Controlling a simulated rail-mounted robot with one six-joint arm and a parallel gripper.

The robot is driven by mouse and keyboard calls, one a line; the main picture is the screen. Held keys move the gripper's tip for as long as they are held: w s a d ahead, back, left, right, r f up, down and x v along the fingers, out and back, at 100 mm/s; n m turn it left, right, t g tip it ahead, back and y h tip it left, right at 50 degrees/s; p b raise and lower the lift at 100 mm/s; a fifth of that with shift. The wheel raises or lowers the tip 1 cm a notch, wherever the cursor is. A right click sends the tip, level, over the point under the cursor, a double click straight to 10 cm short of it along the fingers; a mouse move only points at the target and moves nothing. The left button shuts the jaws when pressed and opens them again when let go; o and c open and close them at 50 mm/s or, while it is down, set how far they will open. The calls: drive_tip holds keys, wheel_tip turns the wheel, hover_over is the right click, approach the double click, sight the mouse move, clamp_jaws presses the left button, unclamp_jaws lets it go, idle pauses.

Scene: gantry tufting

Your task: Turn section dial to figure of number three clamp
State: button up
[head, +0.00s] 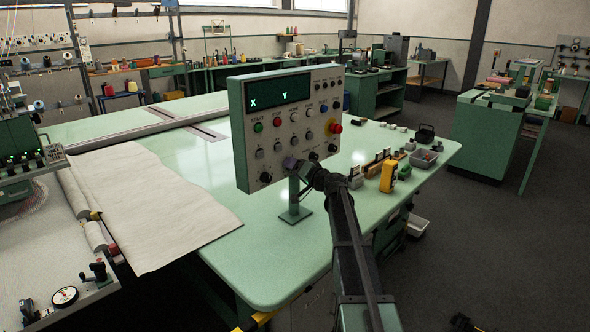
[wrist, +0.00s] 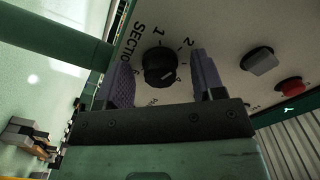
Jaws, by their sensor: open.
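The section dial (wrist: 160,66) is a black round knob with a small pale mark on its face. It sits on the pale control panel (head: 265,128), beside printed lettering reading "SECTIO" and the figures 1 and 2. In the head view my gripper (head: 292,163) is at the panel's lower edge and covers the dial. I cannot make out a numbered clamp.
The panel stands on a green post (head: 295,199) above the pale green table (head: 290,252). Other black knobs (head: 265,178), coloured buttons and a red button (head: 335,127) are close by. A yellow device (head: 389,176) is on the table to the right. Black fittings (head: 98,271) sit on the left machine bed.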

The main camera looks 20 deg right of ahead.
drive_tip(key=c, duration=0.9)
drive_tip(key=shift+m, duration=0.5)
drive_tip(key=m, duration=0.8)
drive_tip(key=shift+m, duration=0.3)
drive_tip(key=o, duration=0.9)
